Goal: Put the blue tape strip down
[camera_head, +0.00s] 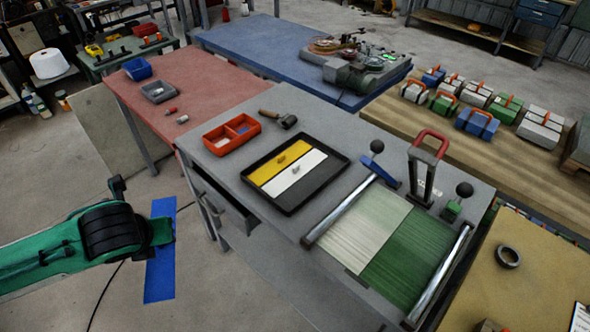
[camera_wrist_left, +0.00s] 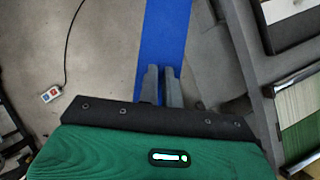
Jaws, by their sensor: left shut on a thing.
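The blue tape strip (camera_head: 160,277) is long, flat and narrow. My left gripper (camera_head: 163,232) is shut on it near its middle and holds it left of the grey table, with floor behind it. In the left wrist view the strip (camera_wrist_left: 164,32) runs up from between the closed fingers (camera_wrist_left: 161,74) to the top edge. A black tray (camera_head: 307,190) on the grey table holds a yellow strip (camera_head: 278,163) and a white strip (camera_head: 295,174) side by side, with a bare dark area beside the white one. My right gripper is not in view.
The grey table (camera_head: 268,108) also carries a red two-part bin (camera_head: 213,143), a dark hand tool (camera_head: 286,121) and a green-and-white sheet (camera_head: 375,230) between metal bars. A red table (camera_head: 140,85) stands behind. A power strip (camera_wrist_left: 51,94) lies on the floor.

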